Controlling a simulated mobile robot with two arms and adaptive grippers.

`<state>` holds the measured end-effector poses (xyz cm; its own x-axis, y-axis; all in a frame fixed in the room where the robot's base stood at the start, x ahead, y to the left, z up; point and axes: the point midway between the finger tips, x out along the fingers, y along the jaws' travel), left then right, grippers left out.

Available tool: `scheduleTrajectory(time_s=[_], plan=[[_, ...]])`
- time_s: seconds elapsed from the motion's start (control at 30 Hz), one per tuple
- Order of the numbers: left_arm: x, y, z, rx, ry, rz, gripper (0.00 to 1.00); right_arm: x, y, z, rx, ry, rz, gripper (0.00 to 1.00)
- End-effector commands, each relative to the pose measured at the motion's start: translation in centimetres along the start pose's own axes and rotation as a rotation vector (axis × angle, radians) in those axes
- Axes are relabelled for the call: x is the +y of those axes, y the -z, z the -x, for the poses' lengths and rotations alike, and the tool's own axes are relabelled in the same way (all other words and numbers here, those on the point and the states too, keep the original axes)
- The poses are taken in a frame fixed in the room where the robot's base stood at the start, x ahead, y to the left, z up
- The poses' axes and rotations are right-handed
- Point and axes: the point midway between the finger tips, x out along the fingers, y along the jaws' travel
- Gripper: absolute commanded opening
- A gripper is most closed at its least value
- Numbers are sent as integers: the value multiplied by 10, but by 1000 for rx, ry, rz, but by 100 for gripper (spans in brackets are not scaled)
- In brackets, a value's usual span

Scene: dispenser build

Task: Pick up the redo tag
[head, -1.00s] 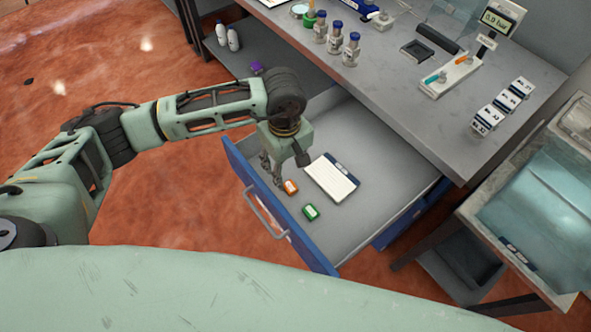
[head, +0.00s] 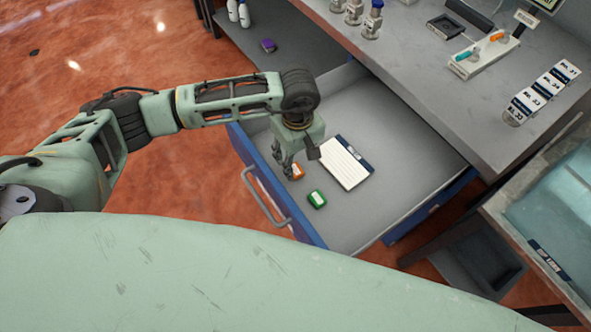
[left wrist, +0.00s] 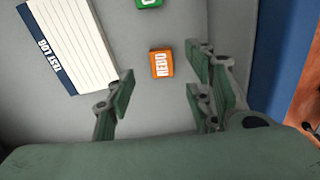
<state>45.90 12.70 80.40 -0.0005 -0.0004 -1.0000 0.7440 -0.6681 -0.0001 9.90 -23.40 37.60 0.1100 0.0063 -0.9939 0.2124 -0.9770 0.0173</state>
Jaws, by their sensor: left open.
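The orange redo tag (head: 297,172) lies on the floor of the open drawer (head: 375,222). In the left wrist view the redo tag (left wrist: 162,64) shows its "REDO" lettering, ahead of and between the fingers. My left gripper (head: 288,172) points down into the drawer, just above and beside the tag, and partly covers it in the head view. In the left wrist view the left gripper (left wrist: 160,95) is open, with nothing between its fingers. My right gripper is not in view.
A green tag (head: 317,199) lies near the redo tag. A white test log card (head: 345,163) with a blue edge lies beside them. The drawer's blue front wall (head: 262,187) is close to the gripper. The drawer's right part is clear.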

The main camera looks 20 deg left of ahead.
Motion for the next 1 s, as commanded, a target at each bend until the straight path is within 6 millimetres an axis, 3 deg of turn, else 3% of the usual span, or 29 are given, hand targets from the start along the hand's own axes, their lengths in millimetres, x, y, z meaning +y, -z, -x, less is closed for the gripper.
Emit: scheduleTrajectory(time_s=[0.23,0.4,0.67,1.0], plan=[[-4,5,-32,-1,5,1,48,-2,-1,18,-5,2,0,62],[-3,5,-52,0,1,0,48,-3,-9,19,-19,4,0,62],[-2,5,-55,1,0,-1,48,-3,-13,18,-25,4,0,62],[-2,5,-54,1,0,0,19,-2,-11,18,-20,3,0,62]])
